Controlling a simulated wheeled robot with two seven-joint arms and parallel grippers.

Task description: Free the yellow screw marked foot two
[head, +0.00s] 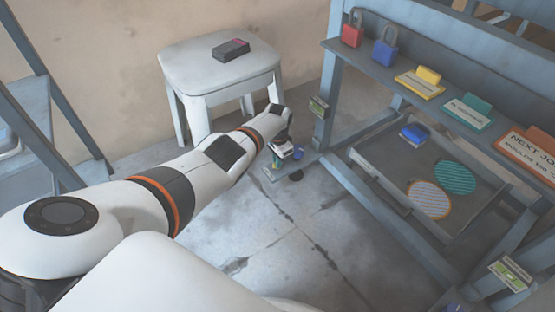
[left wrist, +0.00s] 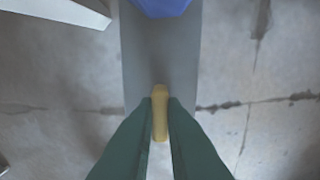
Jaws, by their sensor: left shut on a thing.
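In the left wrist view a narrow yellow piece (left wrist: 159,112), which looks like the yellow screw, stands between the two green fingers of my left gripper (left wrist: 160,103). The fingers are shut on it. It is over the end of a grey foot bar (left wrist: 160,60) close to the floor. No "foot two" marking can be read. In the head view my left gripper (head: 284,150) is at the foot bar (head: 308,164) by the rack's near left leg, and the screw cannot be made out there. My right gripper is not in view.
A blue piece (left wrist: 160,6) sits farther along the foot bar. The rack's lower tray (head: 375,160) holds a blue block and two round striped plates. Padlocks and signs stand on the upper shelf (head: 400,75). A white stool (head: 205,70) is behind my arm. The floor (head: 320,245) in front is clear.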

